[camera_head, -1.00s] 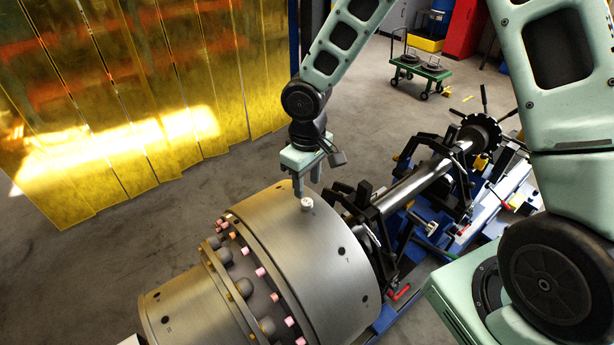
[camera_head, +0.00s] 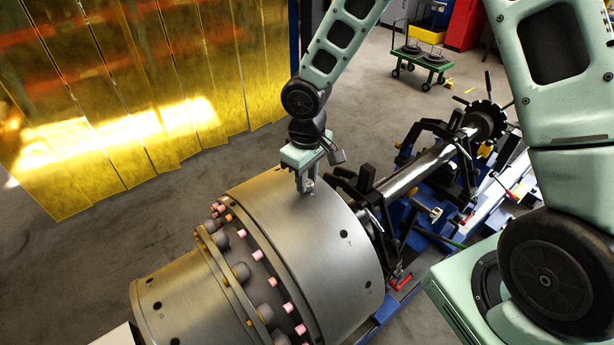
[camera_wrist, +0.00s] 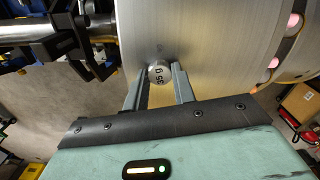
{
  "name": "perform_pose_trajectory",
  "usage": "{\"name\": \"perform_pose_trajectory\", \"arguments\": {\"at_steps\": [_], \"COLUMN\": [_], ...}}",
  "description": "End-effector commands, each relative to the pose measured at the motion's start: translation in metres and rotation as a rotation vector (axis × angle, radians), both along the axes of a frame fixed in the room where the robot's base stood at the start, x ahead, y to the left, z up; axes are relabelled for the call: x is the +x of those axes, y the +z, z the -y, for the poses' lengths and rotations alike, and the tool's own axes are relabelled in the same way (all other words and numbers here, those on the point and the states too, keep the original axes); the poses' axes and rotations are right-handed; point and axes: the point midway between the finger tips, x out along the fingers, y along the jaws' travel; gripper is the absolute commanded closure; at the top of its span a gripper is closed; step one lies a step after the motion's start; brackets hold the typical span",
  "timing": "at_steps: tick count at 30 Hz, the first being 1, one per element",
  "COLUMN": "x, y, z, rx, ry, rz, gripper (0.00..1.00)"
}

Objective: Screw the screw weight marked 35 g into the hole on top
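My gripper (camera_wrist: 162,78) reaches down to the rotor's top. Its two fingers lie on either side of the weight with no clear gap, so it looks shut on it. In the head view the gripper (camera_head: 306,186) mostly hides the weight. The hole under the weight is hidden, and how deep it sits cannot be told.
Several pink and orange plugs (camera_head: 261,254) ring the rotor's step. The shaft and black stand (camera_head: 425,165) lie to the right. A yellow curtain (camera_head: 120,100) hangs at the left, and a green cart (camera_head: 420,60) stands behind. Floor between is clear.

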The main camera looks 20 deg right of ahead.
Motion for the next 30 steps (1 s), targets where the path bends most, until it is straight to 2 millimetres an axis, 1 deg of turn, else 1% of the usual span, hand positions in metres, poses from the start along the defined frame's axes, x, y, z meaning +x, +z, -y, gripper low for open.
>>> {"name": "perform_pose_trajectory", "arguments": {"at_steps": [1, 2, 5, 15, 18, 30], "x": [0.0, 0.0, 0.0, 0.0, 0.0, 0.0], "y": [0.0, 0.0, 0.005, 0.044, 0.051, 0.05], "z": [0.0, 0.0, 0.0, 0.0, 0.0, 0.0], "rx": [0.0, 0.0, 0.0, 0.0, -0.001, 0.0], "ry": [0.0, 0.0, 0.0, 0.0, 0.001, 0.0], "rz": [0.0, 0.0, 0.0, 0.001, 0.0, 0.0], "gripper": [0.96, 1.0, 1.0, 1.0, 1.0, 1.0]}}
